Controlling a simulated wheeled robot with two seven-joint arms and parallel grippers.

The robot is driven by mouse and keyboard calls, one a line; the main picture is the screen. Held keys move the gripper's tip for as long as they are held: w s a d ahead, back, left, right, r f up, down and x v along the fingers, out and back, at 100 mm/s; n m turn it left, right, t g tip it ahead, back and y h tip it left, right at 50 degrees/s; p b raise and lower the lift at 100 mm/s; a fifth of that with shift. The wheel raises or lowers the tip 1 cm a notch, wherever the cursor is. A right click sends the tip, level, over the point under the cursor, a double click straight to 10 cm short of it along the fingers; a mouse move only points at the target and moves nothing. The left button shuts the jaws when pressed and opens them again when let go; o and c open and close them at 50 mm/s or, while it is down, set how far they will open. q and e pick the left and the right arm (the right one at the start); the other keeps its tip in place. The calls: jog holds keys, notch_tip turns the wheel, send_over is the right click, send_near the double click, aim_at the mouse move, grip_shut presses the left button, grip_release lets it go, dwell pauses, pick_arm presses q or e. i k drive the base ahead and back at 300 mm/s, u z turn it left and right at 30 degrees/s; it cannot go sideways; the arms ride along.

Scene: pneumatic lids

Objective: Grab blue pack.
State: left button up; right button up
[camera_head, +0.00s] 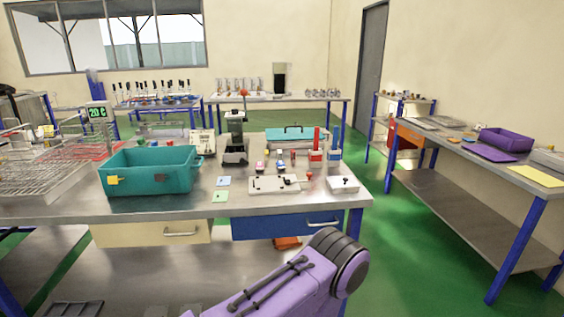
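I cannot tell for sure which thing is the blue pack. On the metal workbench (60,208) a small blue-and-pink item (281,165) stands behind a white plate fixture (272,185). A similar pink-and-white item (260,166) is beside it on the left. A blue upright device (336,141) stands to the right, next to a red one (316,142). A flat light-blue square (223,181) lies right of the teal bin. Neither gripper is in view; only a purple link of my arm shows at the bottom.
A teal bin (150,180) stands on the bench's left part, near wire racks (45,170). A white box (343,185) is near the right corner. A teal case (290,135) lies behind. A side table with a purple bin (506,140) stands right, across green floor (405,260).

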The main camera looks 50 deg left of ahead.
aim_at(281, 164)
jog(key=u, duration=0.55)
jog(key=i, duration=0.85)
jog(key=u, duration=0.7)
